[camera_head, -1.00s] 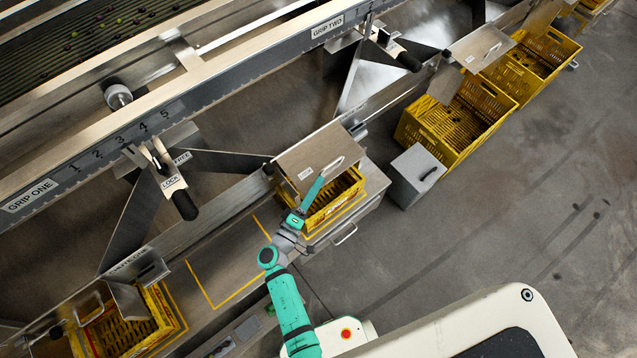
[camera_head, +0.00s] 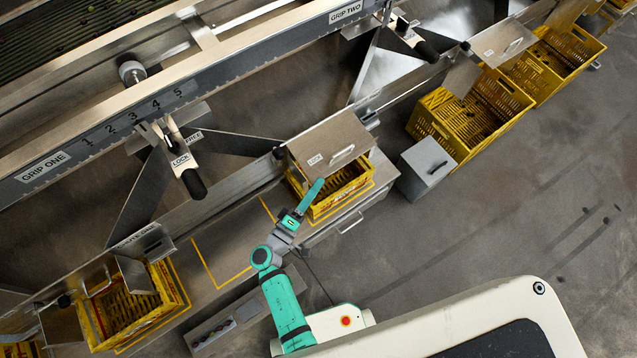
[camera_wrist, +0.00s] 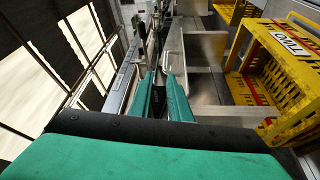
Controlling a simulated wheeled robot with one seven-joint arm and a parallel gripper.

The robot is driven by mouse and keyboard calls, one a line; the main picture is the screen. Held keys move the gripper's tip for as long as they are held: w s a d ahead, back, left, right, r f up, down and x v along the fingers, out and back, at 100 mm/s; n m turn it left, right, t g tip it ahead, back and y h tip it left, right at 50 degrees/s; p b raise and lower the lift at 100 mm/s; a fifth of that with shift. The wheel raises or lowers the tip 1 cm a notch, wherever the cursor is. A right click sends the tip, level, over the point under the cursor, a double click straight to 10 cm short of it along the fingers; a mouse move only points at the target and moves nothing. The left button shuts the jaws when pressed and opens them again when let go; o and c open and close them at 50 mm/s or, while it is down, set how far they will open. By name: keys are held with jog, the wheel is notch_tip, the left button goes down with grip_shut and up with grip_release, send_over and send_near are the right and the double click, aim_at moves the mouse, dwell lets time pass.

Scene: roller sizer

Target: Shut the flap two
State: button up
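The middle metal flap (camera_head: 328,138) juts out over the back part of a yellow crate (camera_head: 346,196).
Another flap (camera_head: 134,274) stands over a yellow crate (camera_head: 173,283) at lower left. A third flap (camera_head: 503,42) is at upper right by more yellow crates (camera_head: 430,128). A grey box (camera_head: 425,165) stands right of the middle crate. The floor at right is clear.

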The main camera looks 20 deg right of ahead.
jog(key=shift+s+a+r, duration=0.15)
jog(key=shift+s+a, duration=0.55)
jog(key=shift+a, duration=0.1)
jog(key=shift+s+a+r, duration=0.15)
jog(key=shift+s+a, duration=0.5)
jog(key=shift+a, duration=0.15)
